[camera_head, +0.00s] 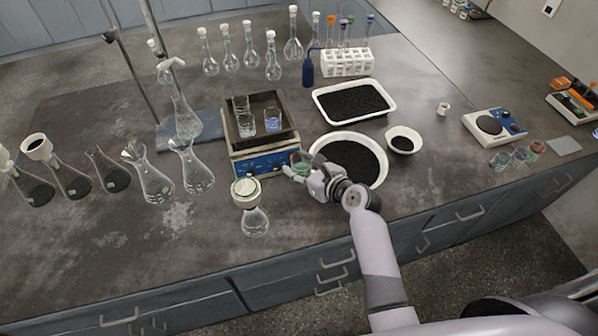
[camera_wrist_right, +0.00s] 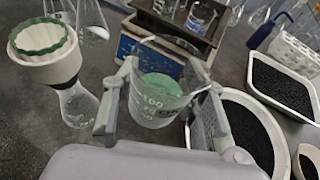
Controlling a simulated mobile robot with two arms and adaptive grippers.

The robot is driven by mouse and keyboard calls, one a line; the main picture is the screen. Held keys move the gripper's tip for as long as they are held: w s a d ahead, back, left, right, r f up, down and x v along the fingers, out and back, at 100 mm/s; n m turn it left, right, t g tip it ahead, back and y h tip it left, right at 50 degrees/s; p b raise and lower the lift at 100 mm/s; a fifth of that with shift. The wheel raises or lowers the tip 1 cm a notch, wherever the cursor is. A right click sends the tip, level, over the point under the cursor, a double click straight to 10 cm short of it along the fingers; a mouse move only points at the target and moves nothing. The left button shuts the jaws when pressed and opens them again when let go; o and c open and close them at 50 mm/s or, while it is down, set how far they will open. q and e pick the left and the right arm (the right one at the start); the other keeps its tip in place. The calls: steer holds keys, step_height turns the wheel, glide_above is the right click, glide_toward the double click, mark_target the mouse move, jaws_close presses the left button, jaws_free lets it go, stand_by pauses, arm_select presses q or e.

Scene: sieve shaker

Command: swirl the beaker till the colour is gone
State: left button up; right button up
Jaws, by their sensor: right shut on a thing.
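My right gripper (camera_head: 302,175) is shut on a clear glass beaker (camera_head: 299,158) in front of the blue-and-white shaker. In the right wrist view the fingers of my gripper (camera_wrist_right: 160,98) stand on both sides of the beaker (camera_wrist_right: 162,112). The beaker has white volume marks and holds a green layer (camera_wrist_right: 160,86). It looks close to upright. Whether its base touches anything is hidden. My left gripper is not in view.
The shaker (camera_head: 262,163) carries several beakers in its tray. A flask with a white funnel (camera_head: 246,190) stands left of my gripper. A round basin (camera_head: 380,175) of black grains lies just right, with a rectangular tray (camera_head: 318,99) behind.

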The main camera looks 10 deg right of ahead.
mark_target(299, 154)
steer(key=shift+d+r, duration=0.1)
steer(key=shift+r, duration=2.25)
steer(key=shift+w, duration=0.15)
